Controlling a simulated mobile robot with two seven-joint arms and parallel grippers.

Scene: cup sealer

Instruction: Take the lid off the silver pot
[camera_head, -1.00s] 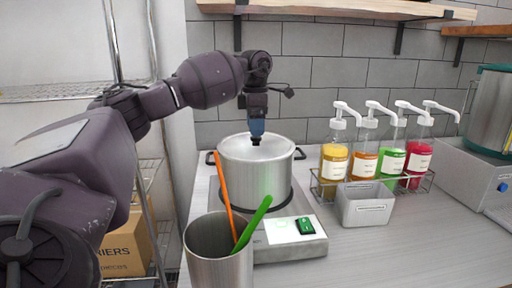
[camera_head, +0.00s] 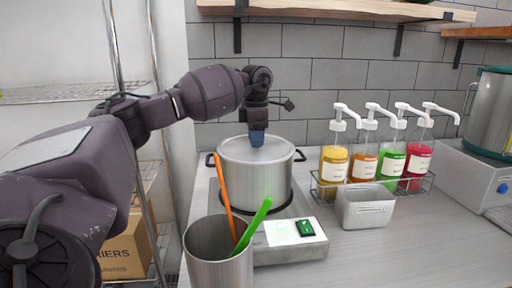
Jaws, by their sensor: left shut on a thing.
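The silver pot (camera_head: 254,188) stands on a hot plate with a green-lit panel (camera_head: 291,242). Its silver lid (camera_head: 275,150) sits on the pot's rim, with no clear gap between them. My left gripper (camera_head: 257,142) points straight down at the middle of the lid and is shut on the lid's knob, which its blue-tipped fingers hide. My right gripper is not in view.
A metal cup (camera_head: 205,250) with an orange and a green utensil stands in front of the pot. To the right are a rack of several pump bottles (camera_head: 366,163) and a small grey bin (camera_head: 365,207). A wooden shelf (camera_head: 340,10) hangs above.

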